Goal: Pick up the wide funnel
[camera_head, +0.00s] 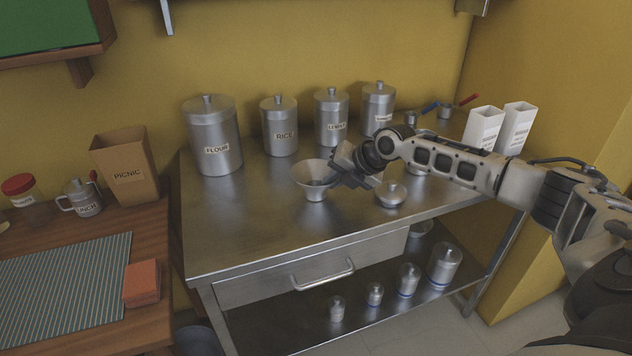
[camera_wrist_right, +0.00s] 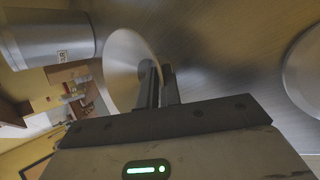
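The wide funnel (camera_head: 313,175) is a grey metal cone, mouth up, near the middle of the steel table in the head view. In the right wrist view its pale bowl (camera_wrist_right: 122,62) lies just beyond the fingers. My right gripper (camera_head: 338,181) is at the funnel's right rim. In the right wrist view its two fingers (camera_wrist_right: 158,86) are close together with the rim edge running between them, so it looks shut on the rim. I cannot tell whether the funnel's base touches the table. My left gripper is not in view.
A smaller funnel (camera_head: 390,195) stands just right of the gripper. Steel canisters, FLOUR (camera_head: 212,138) and RICE (camera_head: 279,127) among them, line the table's back. White boxes (camera_head: 483,128) stand at the right. The table's front left is clear. Small canisters (camera_head: 407,280) sit on the lower shelf.

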